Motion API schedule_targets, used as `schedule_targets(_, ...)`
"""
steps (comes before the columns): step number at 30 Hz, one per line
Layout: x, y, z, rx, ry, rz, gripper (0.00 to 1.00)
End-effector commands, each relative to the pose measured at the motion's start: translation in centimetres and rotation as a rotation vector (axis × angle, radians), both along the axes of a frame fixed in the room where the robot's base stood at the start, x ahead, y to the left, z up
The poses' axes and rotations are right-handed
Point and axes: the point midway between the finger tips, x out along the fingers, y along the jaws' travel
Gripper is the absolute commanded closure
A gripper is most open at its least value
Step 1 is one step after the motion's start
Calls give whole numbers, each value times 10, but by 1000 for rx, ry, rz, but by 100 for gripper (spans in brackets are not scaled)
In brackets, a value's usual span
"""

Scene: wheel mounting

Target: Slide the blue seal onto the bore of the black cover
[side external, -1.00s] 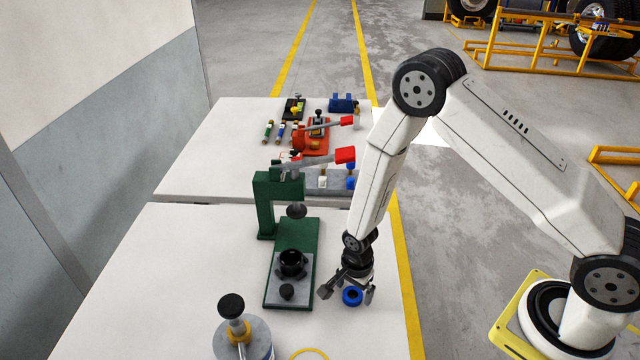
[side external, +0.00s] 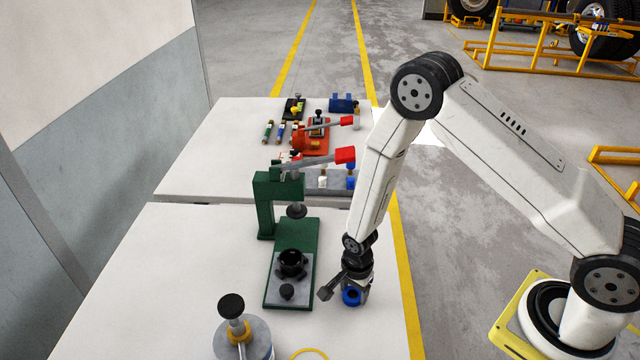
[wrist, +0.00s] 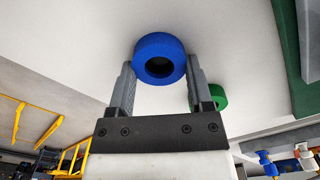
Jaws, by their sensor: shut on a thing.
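The blue seal (side external: 352,297) is a thick ring near the right edge of the front table. My gripper (wrist: 160,68) is shut on the blue seal (wrist: 159,47), with one finger on each side of it in the wrist view. The seal's hole shows dark there. The black cover (side external: 292,262) sits on a grey plate on the green press base, left of my gripper, with its dark bore facing up. I cannot tell whether the seal touches the table.
The green press frame (side external: 266,205) with a red-handled lever stands behind the cover. A grey pot (side external: 243,342) with a black knob and a yellow ring (side external: 309,354) are at the front. A green ring (wrist: 213,97) shows in the wrist view. The left of the table is clear.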

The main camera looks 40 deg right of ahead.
Motion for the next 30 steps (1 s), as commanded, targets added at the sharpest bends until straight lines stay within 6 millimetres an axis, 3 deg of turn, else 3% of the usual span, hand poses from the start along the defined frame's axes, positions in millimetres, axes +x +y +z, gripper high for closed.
schedule_targets(14,1,0,10,0,-1,0,91)
schedule_targets(30,1,0,70,0,-3,0,91)
